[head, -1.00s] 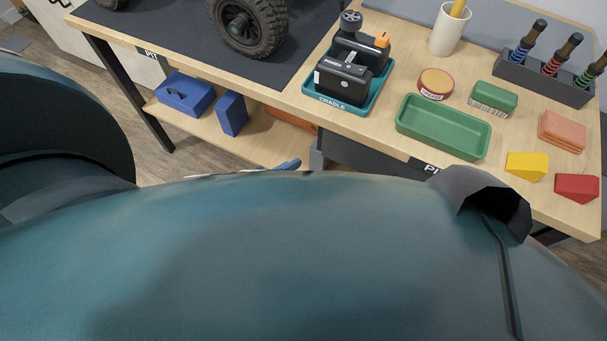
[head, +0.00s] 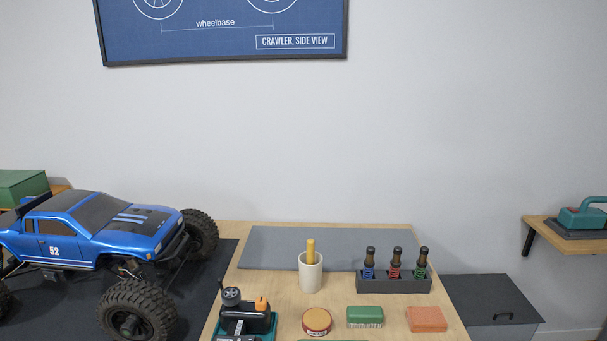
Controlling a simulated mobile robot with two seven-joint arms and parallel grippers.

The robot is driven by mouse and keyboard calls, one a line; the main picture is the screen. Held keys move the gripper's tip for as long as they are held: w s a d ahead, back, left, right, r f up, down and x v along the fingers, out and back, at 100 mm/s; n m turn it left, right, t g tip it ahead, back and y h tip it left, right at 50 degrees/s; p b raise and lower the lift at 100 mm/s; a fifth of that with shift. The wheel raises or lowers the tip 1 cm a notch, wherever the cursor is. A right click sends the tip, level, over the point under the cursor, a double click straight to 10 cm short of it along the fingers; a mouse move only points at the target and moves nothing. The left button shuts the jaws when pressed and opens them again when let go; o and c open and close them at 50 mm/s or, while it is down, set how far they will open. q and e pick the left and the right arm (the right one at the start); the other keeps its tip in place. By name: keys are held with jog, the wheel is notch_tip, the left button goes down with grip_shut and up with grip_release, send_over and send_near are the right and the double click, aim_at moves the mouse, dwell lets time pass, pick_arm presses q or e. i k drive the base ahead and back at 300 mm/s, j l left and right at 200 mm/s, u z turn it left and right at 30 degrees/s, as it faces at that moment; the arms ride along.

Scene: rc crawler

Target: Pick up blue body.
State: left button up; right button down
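The blue body (head: 95,233) is a truck shell with a dark hood panel, dark windows and the number 52 on its door. It sits on the crawler chassis with big black tyres (head: 138,312), at the left of the head view. Its rear end is cut off by the left picture edge. The crawler stands on a dark mat on the bench. Neither of my grippers is in view, and no arm shows now.
The bench (head: 222,279) holds a radio in a teal cradle (head: 247,325), a white cup (head: 311,273), a rack of shocks (head: 394,284), a round tin (head: 317,321), a green brush (head: 365,316) and an orange block (head: 426,319). A wall shelf (head: 560,237) is at right. A grey mat (head: 345,248) lies clear.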

aim_at(72, 228)
jog(key=k, duration=0.35)
jog(key=i+j+z, duration=0.1)
jog(key=j+z, duration=0.25)
jog(key=j, duration=0.9)
jog(key=k+j+z, duration=0.1)
jog(key=j+z, duration=0.3)
jog(key=j, duration=0.8)
